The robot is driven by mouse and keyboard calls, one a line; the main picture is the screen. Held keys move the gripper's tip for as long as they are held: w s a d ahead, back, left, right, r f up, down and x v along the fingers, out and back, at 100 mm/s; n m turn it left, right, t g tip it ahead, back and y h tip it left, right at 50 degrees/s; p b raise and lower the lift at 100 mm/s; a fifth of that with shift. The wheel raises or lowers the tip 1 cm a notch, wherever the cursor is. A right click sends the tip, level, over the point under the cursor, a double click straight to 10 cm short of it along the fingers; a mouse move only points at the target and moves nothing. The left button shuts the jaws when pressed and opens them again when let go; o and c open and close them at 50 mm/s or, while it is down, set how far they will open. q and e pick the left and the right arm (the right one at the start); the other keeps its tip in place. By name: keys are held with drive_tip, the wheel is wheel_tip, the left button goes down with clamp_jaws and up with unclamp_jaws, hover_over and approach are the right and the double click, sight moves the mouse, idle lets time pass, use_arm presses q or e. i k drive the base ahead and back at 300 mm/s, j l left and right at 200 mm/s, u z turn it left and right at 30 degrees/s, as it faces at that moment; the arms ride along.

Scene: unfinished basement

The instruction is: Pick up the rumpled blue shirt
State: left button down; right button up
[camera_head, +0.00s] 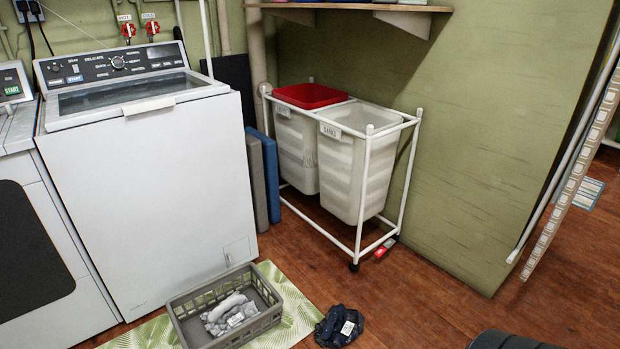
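A rumpled dark blue cloth (332,332), which looks like the blue shirt, lies in a small heap on the wooden floor near the bottom middle of the head view. A pale tag or patch shows on it. It is at the right edge of a green leaf-patterned mat, just right of a grey crate. Neither of my grippers is in view.
The grey crate (270,318) on the mat (297,309) holds pale cloth. Behind stand a white washer (170,195) and a wheeled two-bin hamper (366,190), one bin topped with red. A small red object (384,248) lies by the hamper.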

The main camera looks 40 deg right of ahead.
sight(341, 324)
drive_tip(key=z, duration=1.45)
